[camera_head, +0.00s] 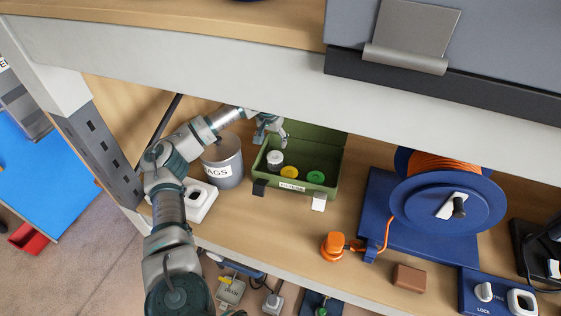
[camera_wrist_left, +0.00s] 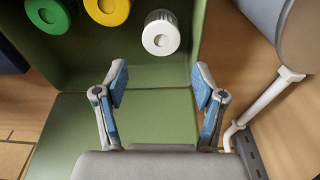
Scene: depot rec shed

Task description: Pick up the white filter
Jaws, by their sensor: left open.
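The white filter (camera_head: 275,157) stands in the left part of an open green box (camera_head: 261,185) labelled as filters, on the shelf. In the left wrist view the white filter (camera_wrist_left: 161,33) shows its round top with a dark centre hole, beyond and between the fingertips. A yellow filter (camera_head: 289,172) and a green filter (camera_head: 316,177) are beside it in the box. My left gripper (camera_head: 271,137) is at the back left of the box, close to the white filter. In the left wrist view its two blue-padded fingers (camera_wrist_left: 159,88) are apart with nothing between them. My right gripper is not seen.
A grey bin (camera_head: 223,167) marked with a label ending in "AGS" stands just left of the box. An orange cable reel (camera_head: 447,190) on a blue base is at the right. A thick pale shelf edge (camera_head: 220,75) runs above the box. Bare shelf lies in front of the box.

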